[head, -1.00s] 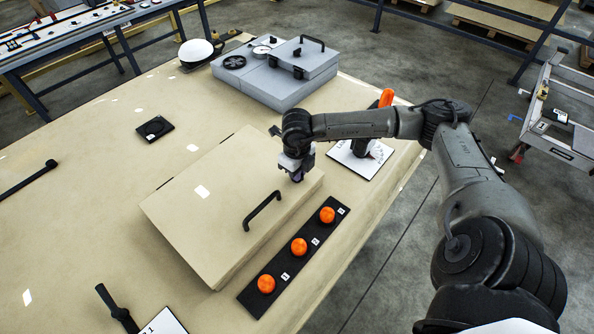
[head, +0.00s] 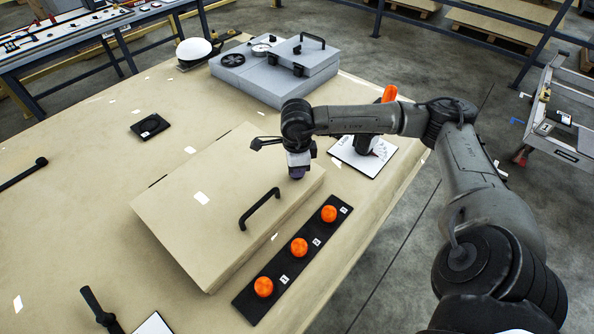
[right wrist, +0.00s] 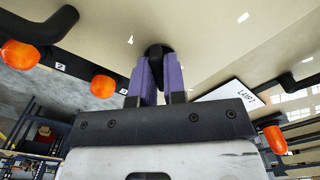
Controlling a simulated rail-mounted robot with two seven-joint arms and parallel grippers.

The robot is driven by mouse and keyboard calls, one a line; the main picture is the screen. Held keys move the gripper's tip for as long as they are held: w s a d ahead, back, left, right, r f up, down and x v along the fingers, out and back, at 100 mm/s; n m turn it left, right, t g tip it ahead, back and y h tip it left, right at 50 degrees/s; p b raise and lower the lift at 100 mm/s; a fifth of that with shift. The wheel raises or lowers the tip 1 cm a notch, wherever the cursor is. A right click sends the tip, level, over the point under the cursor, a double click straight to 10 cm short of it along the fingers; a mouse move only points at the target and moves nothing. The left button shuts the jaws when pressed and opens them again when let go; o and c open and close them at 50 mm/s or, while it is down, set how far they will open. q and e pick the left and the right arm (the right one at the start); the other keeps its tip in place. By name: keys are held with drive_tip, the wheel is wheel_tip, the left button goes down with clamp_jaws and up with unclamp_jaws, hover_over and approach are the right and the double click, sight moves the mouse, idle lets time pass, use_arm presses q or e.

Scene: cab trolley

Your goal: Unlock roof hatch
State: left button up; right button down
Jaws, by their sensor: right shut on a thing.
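The roof hatch (head: 215,190) is a raised beige panel with a black bar handle (head: 260,208) near its right edge. It lies flat and looks shut. My right gripper (head: 297,172) points down over the panel's far right corner. In the right wrist view its purple fingers (right wrist: 157,80) are closed around a dark rounded knob (right wrist: 157,52) that stands on the beige surface. In the head view that knob is hidden by the gripper. How the knob is turned cannot be told. My left gripper is out of view.
A black strip (head: 275,268) with three orange knobs runs along the hatch's right side. A white card (head: 363,158) and an orange-ended handle (head: 389,94) are behind my forearm.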

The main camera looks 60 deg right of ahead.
drive_tip(key=n+b, duration=0.1)
drive_tip(key=n, duration=0.2)
drive_tip(key=shift+n, duration=0.4)
drive_tip(key=n+b, duration=0.1)
drive_tip(key=n, duration=0.2)
drive_tip(key=shift+n+b, duration=0.35)
drive_tip(key=shift+n, duration=0.35)
drive_tip(key=shift+r, duration=0.1)
drive_tip(key=c, duration=1.3)
unclamp_jaws()
drive_tip(key=shift+o, duration=0.6)
wheel_tip(320, 180, up, 14)
drive_tip(key=p, duration=0.2)
